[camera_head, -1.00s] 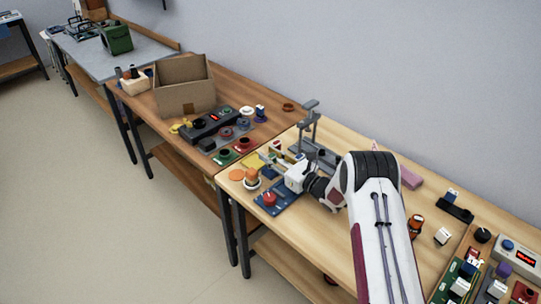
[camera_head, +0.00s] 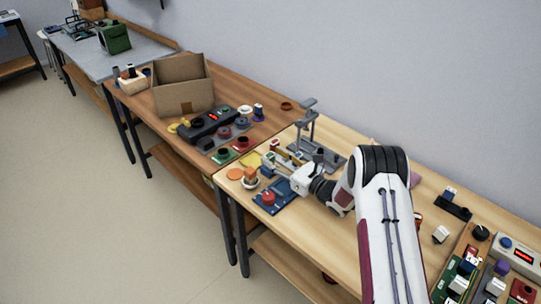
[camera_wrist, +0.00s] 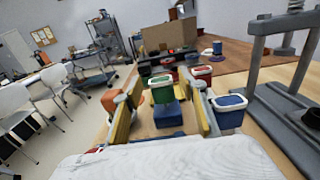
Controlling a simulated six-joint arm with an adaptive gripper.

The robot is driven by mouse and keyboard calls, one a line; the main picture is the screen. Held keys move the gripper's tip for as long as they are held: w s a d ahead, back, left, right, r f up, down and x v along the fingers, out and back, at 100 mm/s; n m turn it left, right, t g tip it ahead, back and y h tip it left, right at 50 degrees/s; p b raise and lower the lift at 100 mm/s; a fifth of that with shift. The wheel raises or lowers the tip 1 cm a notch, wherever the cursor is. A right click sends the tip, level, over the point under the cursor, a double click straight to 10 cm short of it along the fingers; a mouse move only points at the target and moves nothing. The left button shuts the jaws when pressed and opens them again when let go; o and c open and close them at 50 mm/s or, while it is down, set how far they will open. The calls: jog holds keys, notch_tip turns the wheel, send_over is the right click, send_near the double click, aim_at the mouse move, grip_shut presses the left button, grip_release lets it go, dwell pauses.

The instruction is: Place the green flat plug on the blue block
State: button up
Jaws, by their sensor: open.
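My gripper (camera_wrist: 160,106) is open, with a yellow-padded finger on each side and visible gaps to the plug. In the head view my gripper (camera_head: 278,172) is low over the left end of the light wooden table, and the plug and block are too small to tell there.
A blue-and-white container (camera_wrist: 229,102) stands just right of my right finger. A grey press stand (camera_head: 312,140) rises behind my gripper. A blue board with a red button (camera_head: 269,198) and an orange piece (camera_head: 250,175) lie close by. A cardboard box (camera_head: 183,90) is on the farther table.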

jog(key=v, duration=0.9)
jog(key=shift+w+r, duration=0.1)
jog(key=shift+r, duration=0.05)
dwell(0.5)
